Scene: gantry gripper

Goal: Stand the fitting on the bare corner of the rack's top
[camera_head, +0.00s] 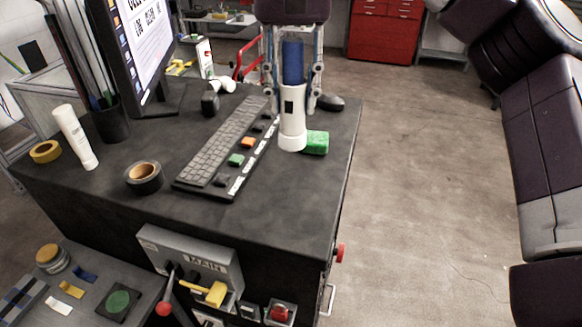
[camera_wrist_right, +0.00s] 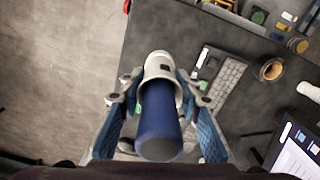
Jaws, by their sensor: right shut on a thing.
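The fitting (camera_head: 292,110) is a white cylinder with a wider white collar at its lower end, a dark mark on its side and a blue upper part. My right gripper (camera_head: 293,100) is shut around it and holds it roughly upright, collar down. In the right wrist view the blue end of the fitting (camera_wrist_right: 160,120) faces the camera, between the fingers (camera_wrist_right: 162,92). The fitting is over the rack's dark top (camera_head: 270,215); I cannot tell whether its collar touches. The front right corner of the top is bare. My left gripper is not in view.
A keyboard (camera_head: 225,140) lies left of the fitting and a green block (camera_head: 317,142) just right of it. A tape roll (camera_head: 144,177), a white tube (camera_head: 75,137), a pen cup (camera_head: 111,123) and a monitor (camera_head: 145,45) stand further left. A dark mouse (camera_head: 331,102) is behind.

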